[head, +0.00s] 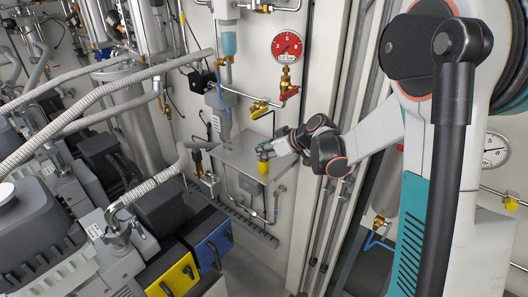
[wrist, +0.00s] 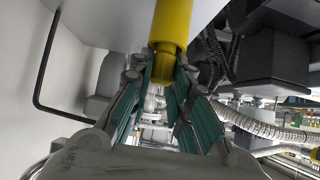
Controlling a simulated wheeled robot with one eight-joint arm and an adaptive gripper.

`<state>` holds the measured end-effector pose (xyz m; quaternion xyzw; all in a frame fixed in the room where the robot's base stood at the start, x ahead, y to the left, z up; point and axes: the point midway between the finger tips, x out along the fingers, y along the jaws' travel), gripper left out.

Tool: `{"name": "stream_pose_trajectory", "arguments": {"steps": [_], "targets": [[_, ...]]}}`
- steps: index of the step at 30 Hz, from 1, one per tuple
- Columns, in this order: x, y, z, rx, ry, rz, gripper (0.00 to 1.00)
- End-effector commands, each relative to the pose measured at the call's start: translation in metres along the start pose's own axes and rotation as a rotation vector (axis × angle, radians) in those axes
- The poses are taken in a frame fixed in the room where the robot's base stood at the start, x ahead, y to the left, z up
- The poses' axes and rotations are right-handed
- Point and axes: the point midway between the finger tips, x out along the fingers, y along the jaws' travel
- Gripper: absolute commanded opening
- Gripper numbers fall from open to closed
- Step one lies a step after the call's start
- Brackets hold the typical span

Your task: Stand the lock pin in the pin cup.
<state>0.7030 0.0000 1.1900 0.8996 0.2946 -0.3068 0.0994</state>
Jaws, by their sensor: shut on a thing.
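The lock pin (head: 263,166) appears as a short yellow cylinder at the left end of my gripper (head: 274,149) in the head view. It looks upright, in front of a grey metal shelf (head: 235,152) on the wall. In the wrist view, the yellow pin (wrist: 173,22) runs down from the top edge to a collar between the green-padded fingers of my gripper (wrist: 166,80). The fingers are shut on it. I cannot make out the pin cup, and I cannot tell whether the pin's lower end touches anything.
A red gauge (head: 287,46) and valves with red and yellow handles hang on the wall above the shelf. Ribbed hoses (head: 100,95) and pumps crowd the left. A blue box (head: 210,243) and a yellow box (head: 174,277) stand low in front. A bent black rod (wrist: 42,75) shows in the wrist view.

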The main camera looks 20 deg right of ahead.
Motion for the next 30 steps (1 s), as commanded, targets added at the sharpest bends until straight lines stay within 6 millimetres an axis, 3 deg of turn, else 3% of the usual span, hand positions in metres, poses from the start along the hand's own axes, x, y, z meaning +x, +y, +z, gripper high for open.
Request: {"name": "stream_pose_trajectory", "arguments": {"steps": [3, 14, 15, 18, 30], "targets": [[0.0031, -0.0021, 0.0086, -0.005, -0.013, -0.004, 0.0], [0.0048, -0.0028, 0.0118, -0.006, -0.015, -0.005, 0.0], [0.0049, -0.0028, 0.0119, -0.006, -0.015, -0.005, 0.22], [0.0051, -0.0026, 0.012, -0.006, -0.015, -0.005, 0.41], [0.0039, -0.0014, 0.0125, -0.002, -0.015, -0.003, 0.41]]}}
